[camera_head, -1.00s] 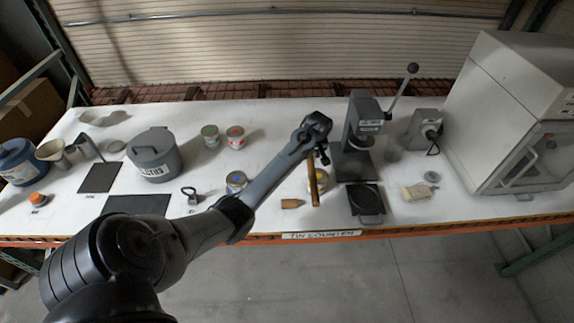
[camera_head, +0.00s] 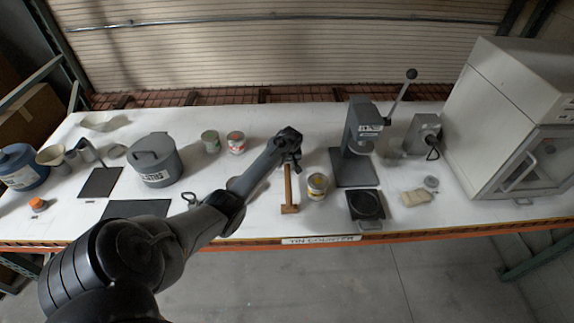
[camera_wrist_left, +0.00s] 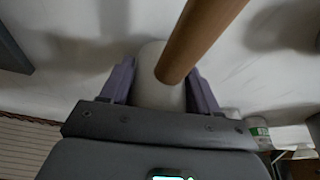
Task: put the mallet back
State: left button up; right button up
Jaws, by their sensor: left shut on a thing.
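The mallet has a tan wooden handle (camera_head: 288,185) and, in the left wrist view, a pale rounded head (camera_wrist_left: 154,92). My left gripper (camera_head: 291,162) is shut on the mallet at its head, which sits between the purple-grey fingers (camera_wrist_left: 158,85). In the head view the handle points down toward the counter's front edge, and the gripper hides the head. The handle's lower end overlaps a small wooden piece (camera_head: 290,210); I cannot tell whether they touch. My right gripper is not in view.
An open-looking can (camera_head: 317,186) stands just right of the handle. A grey press (camera_head: 360,140) and a black plate (camera_head: 366,204) are farther right. White counter (camera_head: 250,122) is clear behind the gripper.

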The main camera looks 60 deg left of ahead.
pick_arm(q)
jog(key=shift+f, duration=0.55)
jog(key=shift+f, duration=0.1)
jog(key=o, duration=1.3)
jog(key=shift+f, duration=0.1)
jog(key=shift+c, duration=0.2)
jog(key=shift+r, duration=0.35)
jog(key=p+v, duration=0.1)
jog(key=v, duration=1)
jog(key=shift+r, duration=0.3)
